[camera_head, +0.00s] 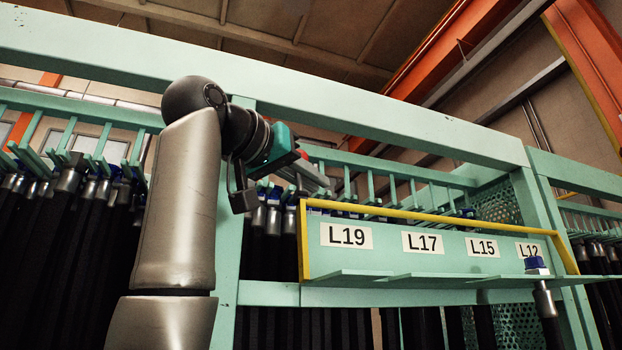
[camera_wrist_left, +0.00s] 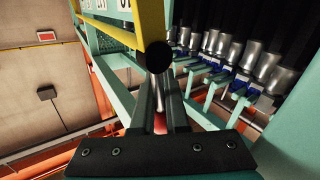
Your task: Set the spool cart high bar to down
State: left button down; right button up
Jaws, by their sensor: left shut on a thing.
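The yellow high bar (camera_head: 430,216) runs along the top front of a teal shelf section and turns down at both ends. It stands raised above the label plate. In the left wrist view the yellow bar (camera_wrist_left: 134,22) comes in from the top, and its round black end is right at my fingertips. My left gripper (camera_head: 316,178) is at the bar's left upper corner, its fingers pointing right. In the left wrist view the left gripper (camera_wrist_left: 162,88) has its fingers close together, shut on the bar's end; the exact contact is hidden. My right gripper is not in view.
A teal label plate (camera_head: 395,255) shows L19, L17, L15 and L12 above a narrow ledge. A hose with a blue cap (camera_head: 536,265) sits at the ledge's right. Black hoses hang behind, with silver fittings (camera_wrist_left: 267,66). A teal beam (camera_head: 400,110) spans above the arm.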

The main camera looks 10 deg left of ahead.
pick_arm(q)
jog(key=shift+s, duration=0.1)
jog(key=s+d+f+m+t+h+b, duration=0.3)
jog(key=s+d+m+h+b, duration=0.3)
jog(key=s+m+b, duration=0.45)
jog(key=s+d+f+m+g+h+b, duration=0.2)
jog(key=f+m+g+h, duration=0.1)
jog(key=m, duration=0.4)
jog(key=s+d+f+m+g+h+b, duration=0.2)
jog(key=f+m+h, duration=0.3)
jog(key=f+m, duration=0.3)
jog(key=shift+s+d+g+b, duration=0.4)
jog(key=shift+s+g+b, duration=0.05)
jog(key=shift+g, duration=0.25)
jog(key=shift+d+f+m, duration=0.1)
jog(key=shift+m, duration=0.15)
